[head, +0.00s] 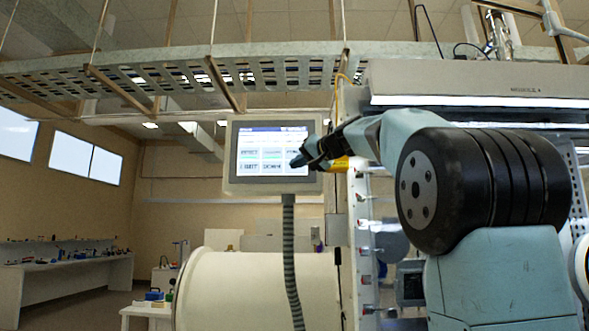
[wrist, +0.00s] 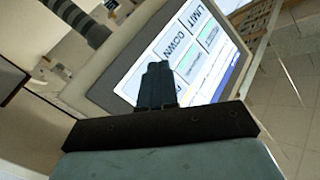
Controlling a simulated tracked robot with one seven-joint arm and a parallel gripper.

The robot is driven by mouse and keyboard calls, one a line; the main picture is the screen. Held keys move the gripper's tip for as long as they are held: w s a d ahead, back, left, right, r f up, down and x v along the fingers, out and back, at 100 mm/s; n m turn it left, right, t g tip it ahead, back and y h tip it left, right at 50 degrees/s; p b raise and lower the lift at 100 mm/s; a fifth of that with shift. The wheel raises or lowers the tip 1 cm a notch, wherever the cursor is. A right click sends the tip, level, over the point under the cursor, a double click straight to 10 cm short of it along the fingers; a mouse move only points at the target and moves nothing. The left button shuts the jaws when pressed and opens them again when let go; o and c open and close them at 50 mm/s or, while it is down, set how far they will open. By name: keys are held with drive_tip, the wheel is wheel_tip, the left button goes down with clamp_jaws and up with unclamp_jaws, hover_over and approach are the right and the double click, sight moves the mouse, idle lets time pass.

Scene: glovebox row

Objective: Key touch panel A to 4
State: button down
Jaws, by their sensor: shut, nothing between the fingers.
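The touch panel (head: 230,171) is a grey-framed screen on a ribbed grey conduit, in the middle of the head view. In the wrist view the dark fingers (wrist: 157,68) lie together over the tilted screen (wrist: 188,38), where LIMIT and DOWN can be read. They hide part of a button by DOWN. I cannot tell whether the tips touch the screen.
A large cream cylinder (head: 255,290) stands below the panel. A glovebox frame with a lit hood (head: 470,85) is at right, close to my arm. A perforated cable tray (head: 180,75) hangs overhead. Benches (head: 60,275) stand far left, with open floor before them.

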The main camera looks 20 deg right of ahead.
drive_tip(key=shift+s+a, duration=0.3)
drive_tip(key=shift+s, duration=0.55)
drive_tip(key=shift+s+a, duration=0.25)
drive_tip(key=shift+s, duration=0.55)
drive_tip(key=s+f+g+h, duration=0.2)
drive_tip(key=s+f+g, duration=0.1)
drive_tip(key=s+f, duration=0.8)
drive_tip(key=s+f+n+g+h, duration=0.1)
drive_tip(key=s+f+g+h, duration=0.2)
drive_tip(key=s+f, duration=0.9)
drive_tip(key=s+f+n+g+h, duration=0.1)
drive_tip(key=s+f, duration=1)
drive_tip(key=f, duration=1.4)
drive_tip(key=shift+s+a+f+g+h, duration=0.3)
drive_tip(key=shift+g+h, duration=0.4)
drive_tip(key=shift+g, duration=0.3)
